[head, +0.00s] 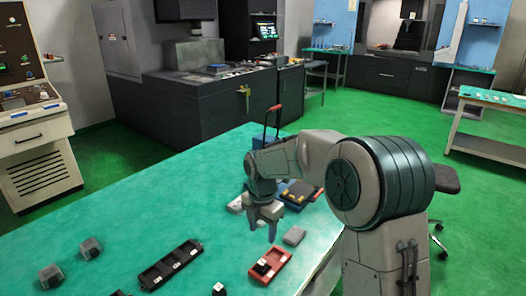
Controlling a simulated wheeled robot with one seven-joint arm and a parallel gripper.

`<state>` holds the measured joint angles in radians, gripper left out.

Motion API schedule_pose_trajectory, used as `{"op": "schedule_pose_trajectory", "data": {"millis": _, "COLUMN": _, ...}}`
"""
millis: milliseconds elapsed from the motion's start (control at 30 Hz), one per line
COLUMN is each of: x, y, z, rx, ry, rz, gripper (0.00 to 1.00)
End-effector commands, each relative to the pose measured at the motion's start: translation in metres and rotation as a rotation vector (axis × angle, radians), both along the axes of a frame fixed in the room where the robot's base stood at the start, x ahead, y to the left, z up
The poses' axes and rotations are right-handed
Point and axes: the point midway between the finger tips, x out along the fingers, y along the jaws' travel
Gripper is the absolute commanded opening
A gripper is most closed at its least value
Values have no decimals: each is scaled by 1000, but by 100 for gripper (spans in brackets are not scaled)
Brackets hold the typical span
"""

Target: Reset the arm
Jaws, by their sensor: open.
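My arm reaches in from the right side of the head view, bent over the right part of the green table (120,205). My gripper (262,236) points down above the table, with its two fingers apart and nothing seen between them. It hangs just behind a red tray (284,258) that holds a small black and white piece (262,267). A grey block (294,236) lies on the table to the right of the gripper. The gripper's exact height above the table is hard to tell.
A long black tray (171,265) lies left of the gripper. Grey blocks (91,248) (51,277) stand further left. Dark and yellow items (299,193) and a red-handled tool (272,120) are behind my arm. The table's far left is clear. Machines (205,95) stand behind.

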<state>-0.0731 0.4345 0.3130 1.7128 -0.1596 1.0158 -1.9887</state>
Motion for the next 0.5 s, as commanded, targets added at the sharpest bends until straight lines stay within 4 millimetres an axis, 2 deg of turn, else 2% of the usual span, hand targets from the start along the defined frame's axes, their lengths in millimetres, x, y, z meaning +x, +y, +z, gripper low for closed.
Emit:
{"op": "schedule_pose_trajectory", "data": {"millis": 167, "x": -24, "y": -26, "z": 26, "rx": -12, "ry": -41, "rz": -273, "gripper": 52}}
{"op": "schedule_pose_trajectory", "data": {"millis": 300, "x": -55, "y": -54, "z": 48, "rx": -10, "ry": -83, "rz": -602, "gripper": 52}}
{"op": "schedule_pose_trajectory", "data": {"millis": 500, "x": -105, "y": -90, "z": 70, "rx": 29, "ry": -137, "rz": -1085, "gripper": 52}}
